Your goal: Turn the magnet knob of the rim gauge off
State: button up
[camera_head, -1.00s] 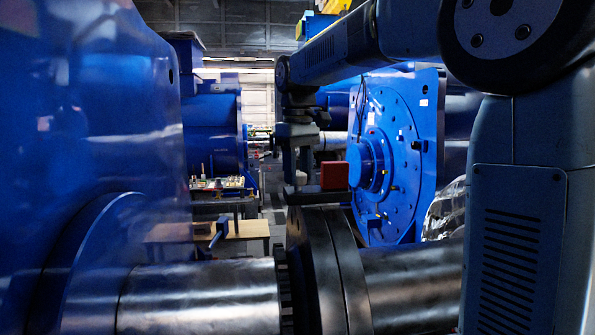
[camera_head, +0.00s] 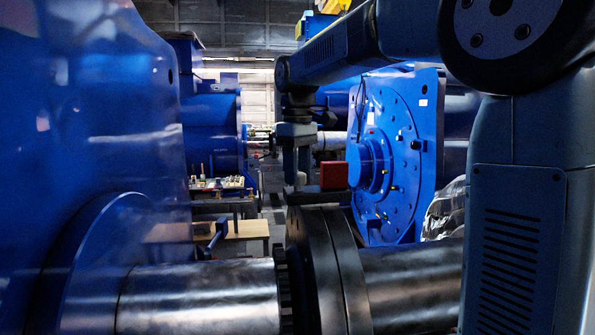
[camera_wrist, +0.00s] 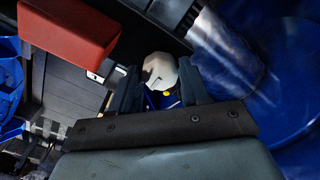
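The rim gauge shows as a red block (camera_head: 333,174) on top of the dark coupling rim in the head view; the red block also shows in the wrist view (camera_wrist: 70,32) at the upper left. The pale, faceted magnet knob (camera_wrist: 161,70) has a dark mark on its face.
The dark coupling flange (camera_head: 318,265) and steel shaft (camera_head: 200,298) lie below my gripper. A large blue housing (camera_head: 90,150) fills the left. A blue motor end face (camera_head: 400,150) stands behind at the right. A wooden bench (camera_head: 245,230) is further back.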

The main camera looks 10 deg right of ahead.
jog(key=o, duration=0.4)
jog(key=shift+c, duration=0.2)
jog(key=shift+r, duration=0.1)
notch_tip(320, 180, up, 14)
jog(key=shift+f, duration=0.25)
dwell(0.4)
